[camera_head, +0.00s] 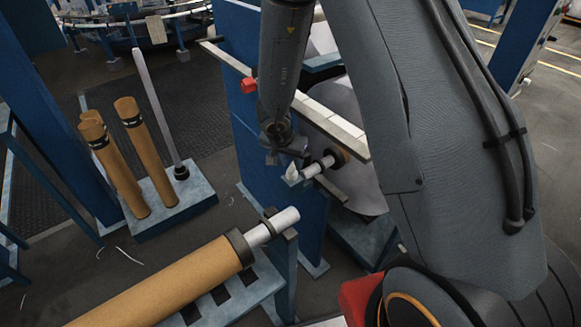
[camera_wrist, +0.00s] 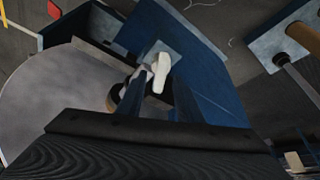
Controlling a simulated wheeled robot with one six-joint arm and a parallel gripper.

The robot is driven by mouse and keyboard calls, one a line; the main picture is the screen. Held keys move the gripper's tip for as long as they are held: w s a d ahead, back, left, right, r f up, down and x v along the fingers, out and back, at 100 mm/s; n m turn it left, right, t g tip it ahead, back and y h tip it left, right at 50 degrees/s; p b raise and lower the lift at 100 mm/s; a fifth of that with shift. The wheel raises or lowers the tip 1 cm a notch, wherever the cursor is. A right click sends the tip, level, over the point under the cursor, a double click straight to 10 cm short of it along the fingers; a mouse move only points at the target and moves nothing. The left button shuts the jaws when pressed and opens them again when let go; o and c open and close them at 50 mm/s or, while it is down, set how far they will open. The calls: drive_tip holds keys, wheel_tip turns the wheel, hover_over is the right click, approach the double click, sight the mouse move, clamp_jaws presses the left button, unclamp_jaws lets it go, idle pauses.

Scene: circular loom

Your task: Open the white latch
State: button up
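The white latch (camera_head: 291,172) is a small pale lever on the blue frame, beside the end of a white shaft (camera_head: 316,168) with a dark collar. My gripper (camera_head: 286,157) is just above the latch, pointing down, and partly hides it. In the wrist view the latch (camera_wrist: 160,72) is an elongated white piece on a light grey plate. The dark fingers of my gripper (camera_wrist: 160,88) are spread on either side of it, with a gap between them. I cannot tell whether either finger touches the latch.
The blue frame panel (camera_head: 245,125) stands beside the latch. A brown roll (camera_head: 175,290) rests on a stand at the front left. Several upright brown tubes (camera_head: 128,170) and a white rod (camera_head: 155,105) stand on a grey-blue base. A large grey disc (camera_wrist: 50,105) lies left of the fingers.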

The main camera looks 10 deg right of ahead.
drive_tip(key=shift+b+x, duration=0.3)
drive_tip(key=shift+x, duration=1.05)
clamp_jaws()
